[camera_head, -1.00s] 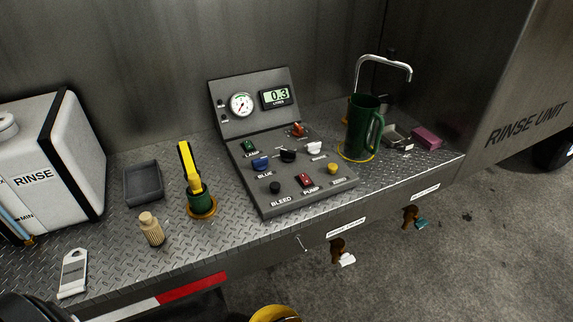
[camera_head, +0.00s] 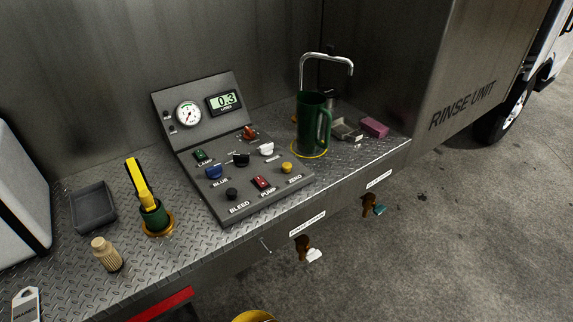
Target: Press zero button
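The control panel (camera_head: 222,203) stands on the metal bench, with a sloped face and an upright back part. The yellow zero button (camera_head: 287,168) is near the panel's right front corner, above the label ZERO. Next to it are the red pump switch (camera_head: 262,183) and the black bleed knob (camera_head: 232,194). The display (camera_head: 224,101) reads 0.3 litres, beside a round white gauge (camera_head: 188,115). Neither of my grippers shows in the head view. Nothing covers the zero button.
A green jug (camera_head: 310,128) stands under a bent metal spout (camera_head: 327,57) right of the panel. A yellow-handled green tool (camera_head: 146,203), a tan brush (camera_head: 106,254) and a grey tray (camera_head: 93,208) are on the left. Taps (camera_head: 302,247) hang below the front edge.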

